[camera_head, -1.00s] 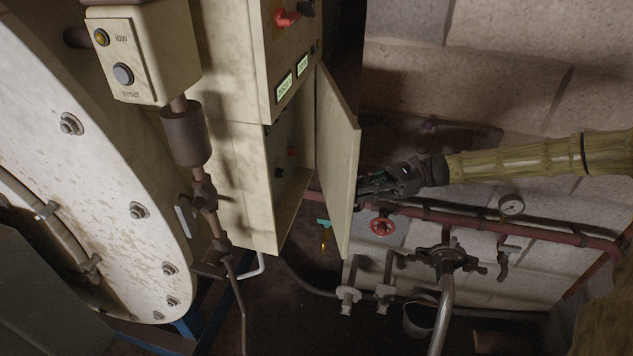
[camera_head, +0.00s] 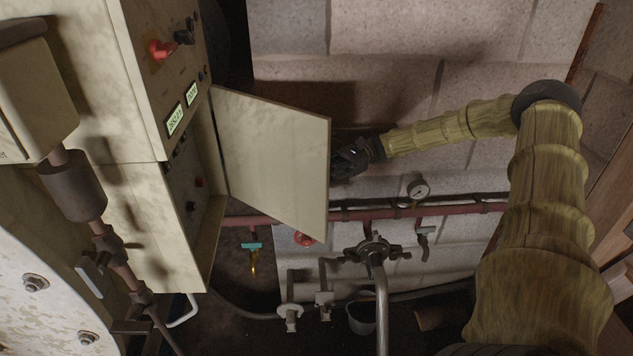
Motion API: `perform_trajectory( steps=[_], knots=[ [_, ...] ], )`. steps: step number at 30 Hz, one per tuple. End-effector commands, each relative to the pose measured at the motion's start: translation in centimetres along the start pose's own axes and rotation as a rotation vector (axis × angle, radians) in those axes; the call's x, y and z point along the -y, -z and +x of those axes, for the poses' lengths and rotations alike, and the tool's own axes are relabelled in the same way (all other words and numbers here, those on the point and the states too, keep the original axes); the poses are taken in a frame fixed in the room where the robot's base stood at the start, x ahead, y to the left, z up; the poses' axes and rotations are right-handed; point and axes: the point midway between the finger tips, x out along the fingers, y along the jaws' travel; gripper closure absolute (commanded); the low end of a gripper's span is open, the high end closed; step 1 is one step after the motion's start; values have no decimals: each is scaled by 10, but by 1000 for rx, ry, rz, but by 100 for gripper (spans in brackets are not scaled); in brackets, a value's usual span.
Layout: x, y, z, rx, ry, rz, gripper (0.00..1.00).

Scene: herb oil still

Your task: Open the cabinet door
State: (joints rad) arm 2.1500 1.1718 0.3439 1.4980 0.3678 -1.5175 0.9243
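The cream cabinet (camera_head: 130,220) stands at the left. Its lower door (camera_head: 275,160) is swung wide open, hinged on the compartment's right side, and its flat face is turned towards me. My arm, in a yellowish sleeve, reaches in from the right.
A red pipe (camera_head: 460,210) with a gauge (camera_head: 418,189) runs along the block wall behind the door. A valve (camera_head: 373,250) and a red handwheel (camera_head: 303,239) sit below. A grey bucket (camera_head: 361,318) stands on the floor.

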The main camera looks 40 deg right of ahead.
Motion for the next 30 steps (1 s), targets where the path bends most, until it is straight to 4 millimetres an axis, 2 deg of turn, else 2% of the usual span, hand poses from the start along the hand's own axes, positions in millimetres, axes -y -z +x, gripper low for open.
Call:
perform_trajectory(
  steps=[13, 14, 15, 26, 30],
  knots=[
    [0, 2, -4, -1, 0, 3, 100],
    [0, 2, -4, -1, 0, 3, 87],
    [1, 2, -4, -1, 0, 3, 80],
    [2, 0, -1, -1, -1, 1, 79],
    [2, -8, -1, -1, 0, -1, 79]
  ],
)
